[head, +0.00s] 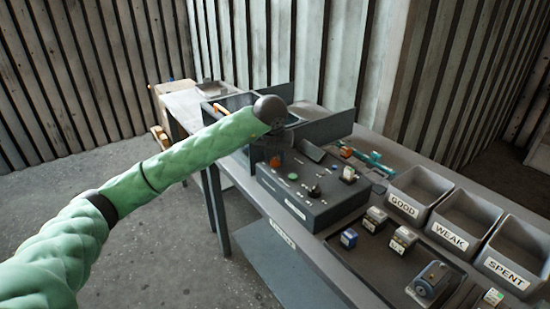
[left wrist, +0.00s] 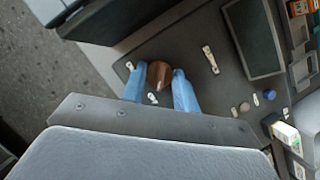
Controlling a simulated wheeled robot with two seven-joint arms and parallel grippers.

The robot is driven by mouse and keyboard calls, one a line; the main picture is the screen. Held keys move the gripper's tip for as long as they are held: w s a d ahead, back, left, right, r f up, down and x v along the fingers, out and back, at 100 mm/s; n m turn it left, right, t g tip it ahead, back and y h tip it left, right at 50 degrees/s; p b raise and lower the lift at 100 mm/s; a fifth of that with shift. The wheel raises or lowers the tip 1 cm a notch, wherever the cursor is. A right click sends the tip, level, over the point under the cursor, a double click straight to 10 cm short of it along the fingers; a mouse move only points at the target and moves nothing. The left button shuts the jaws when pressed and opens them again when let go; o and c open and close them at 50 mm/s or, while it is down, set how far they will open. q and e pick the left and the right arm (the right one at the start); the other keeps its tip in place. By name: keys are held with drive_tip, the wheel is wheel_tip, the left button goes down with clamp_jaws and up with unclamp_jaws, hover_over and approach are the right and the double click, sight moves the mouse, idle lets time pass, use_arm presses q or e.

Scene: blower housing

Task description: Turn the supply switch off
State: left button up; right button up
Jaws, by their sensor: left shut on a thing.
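A grey control box (head: 318,209) stands on the workbench in the head view, with several knobs and small labels on its top. A brown knob (left wrist: 158,75) stands on the box in the left wrist view; it appears to be the supply switch, but its labels are too small to read. My left gripper (left wrist: 158,88) is shut on this knob, with one blue finger on each side. In the head view my green arm reaches over the box from the left, and the fingers cannot be made out clearly. My right gripper is not in view.
Bins labelled GOOD (head: 406,206), WEAK (head: 451,238) and SPENT (head: 506,270) stand at the right of the bench. Several small blocks and a dark cylindrical device (head: 433,280) lie before them. Dark upright panels (head: 325,127) stand behind the box.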

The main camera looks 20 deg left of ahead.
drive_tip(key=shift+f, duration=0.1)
use_arm(q)
drive_tip(key=o, duration=1)
drive_tip(key=shift+c, duration=0.2)
drive_tip(key=b+v, duration=0.1)
drive_tip(key=v, duration=0.6)
drive_tip(key=shift+r+b, duration=0.4)
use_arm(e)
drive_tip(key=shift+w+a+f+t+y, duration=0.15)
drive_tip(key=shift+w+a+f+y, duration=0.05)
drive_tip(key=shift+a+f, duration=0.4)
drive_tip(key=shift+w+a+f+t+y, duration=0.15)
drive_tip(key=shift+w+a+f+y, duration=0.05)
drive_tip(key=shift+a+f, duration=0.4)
use_arm(q)
drive_tip(key=shift+s+f, duration=0.1)
drive_tip(key=shift+s, duration=0.05)
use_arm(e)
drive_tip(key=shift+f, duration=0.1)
